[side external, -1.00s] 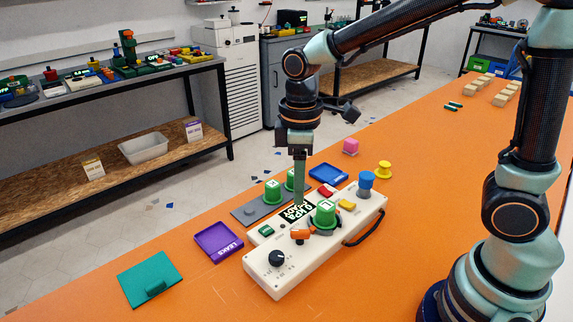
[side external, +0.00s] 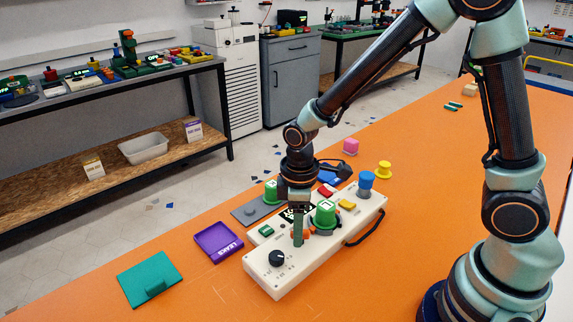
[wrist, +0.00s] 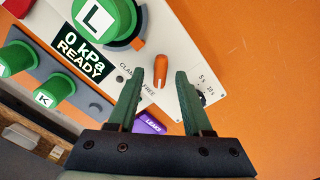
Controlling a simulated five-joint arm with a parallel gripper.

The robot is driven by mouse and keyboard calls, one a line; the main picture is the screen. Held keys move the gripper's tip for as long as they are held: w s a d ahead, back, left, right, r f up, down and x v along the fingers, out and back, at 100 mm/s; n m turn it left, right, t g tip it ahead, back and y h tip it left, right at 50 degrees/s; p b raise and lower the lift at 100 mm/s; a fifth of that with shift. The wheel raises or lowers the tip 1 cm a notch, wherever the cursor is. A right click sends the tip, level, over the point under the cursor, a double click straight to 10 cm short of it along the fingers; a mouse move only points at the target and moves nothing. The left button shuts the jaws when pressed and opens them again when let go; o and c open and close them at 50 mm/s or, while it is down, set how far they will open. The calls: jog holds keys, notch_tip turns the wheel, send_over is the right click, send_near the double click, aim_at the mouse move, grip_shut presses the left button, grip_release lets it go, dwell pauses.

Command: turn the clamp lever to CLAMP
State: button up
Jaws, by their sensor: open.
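The orange clamp lever (wrist: 161,68) sits on the cream control box (side external: 275,277). In the wrist view it appears between the two green fingers of my open gripper (wrist: 159,76), with a gap on each side. I cannot tell how far the fingertips are above the box.
A green cup marked L (side external: 325,213) stands on the box close to the gripper. A black knob (side external: 277,258), a display reading 0 kPa READY (wrist: 82,51) and a blue knob (side external: 366,181) are also on it. A purple tray (side external: 217,243) and a teal plate (side external: 148,277) lie to the left.

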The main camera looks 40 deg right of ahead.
grip_shut()
jog(key=shift+m, duration=0.4)
jog(key=m, duration=0.3)
jog(key=shift+d+m, duration=0.1)
jog(key=shift+m, duration=0.3)
jog(key=m, duration=0.4)
jog(key=shift+d, duration=0.1)
jog(key=m, duration=0.5)
jog(key=shift+d, duration=0.1)
jog(key=m, duration=0.4)
jog(key=shift+d, duration=0.1)
jog(key=shift+m, duration=0.3)
